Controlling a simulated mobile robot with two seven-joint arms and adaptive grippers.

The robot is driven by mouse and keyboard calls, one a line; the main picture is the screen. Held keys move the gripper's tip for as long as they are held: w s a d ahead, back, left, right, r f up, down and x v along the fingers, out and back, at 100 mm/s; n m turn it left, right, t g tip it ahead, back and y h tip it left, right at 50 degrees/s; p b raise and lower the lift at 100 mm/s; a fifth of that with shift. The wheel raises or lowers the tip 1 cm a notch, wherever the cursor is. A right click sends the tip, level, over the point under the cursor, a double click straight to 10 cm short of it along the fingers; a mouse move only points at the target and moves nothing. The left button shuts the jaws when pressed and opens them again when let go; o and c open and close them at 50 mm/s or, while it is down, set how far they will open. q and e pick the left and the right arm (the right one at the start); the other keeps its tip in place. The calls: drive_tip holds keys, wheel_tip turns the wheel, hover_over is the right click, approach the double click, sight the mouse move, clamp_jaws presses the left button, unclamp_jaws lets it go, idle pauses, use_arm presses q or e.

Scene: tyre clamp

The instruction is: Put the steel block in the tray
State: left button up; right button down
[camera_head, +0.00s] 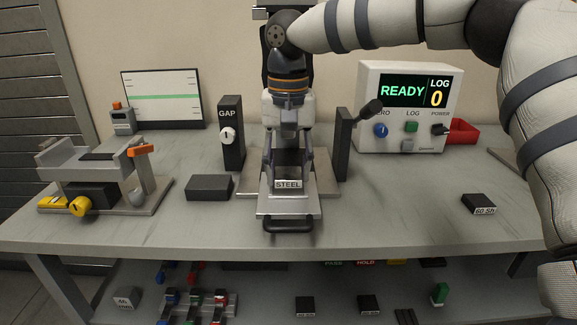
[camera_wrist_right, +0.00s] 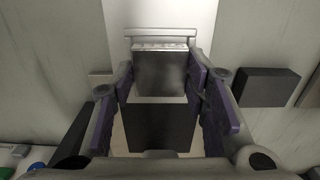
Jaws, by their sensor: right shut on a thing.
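The steel block (camera_head: 288,184), dark with a pale STEEL label on its front, is between the fingers of my right gripper (camera_head: 288,172). The gripper points down from above and is shut on the block. In the right wrist view, the block (camera_wrist_right: 160,72) sits between the purple finger pads of my right gripper (camera_wrist_right: 162,88). The metal tray (camera_head: 290,206), with a dark front handle, lies directly under the block between two dark posts. I cannot tell whether the block touches the tray floor. My left gripper is not in view.
A dark post marked GAP (camera_head: 231,135) stands left of the tray, and a dark post with a lever (camera_head: 343,145) stands right. A dark block (camera_head: 208,187) lies to the left. A READY/LOG display box (camera_head: 408,108) and a small labelled block (camera_head: 478,203) are at right.

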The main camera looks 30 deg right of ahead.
sight(288, 172)
drive_tip(key=shift+f, duration=0.5)
drive_tip(key=shift+f, duration=0.1)
drive_tip(key=c, duration=0.9)
unclamp_jaws()
drive_tip(key=shift+c, duration=0.2)
wheel_tip(288, 172, up, 13)
drive_tip(key=b, duration=0.1)
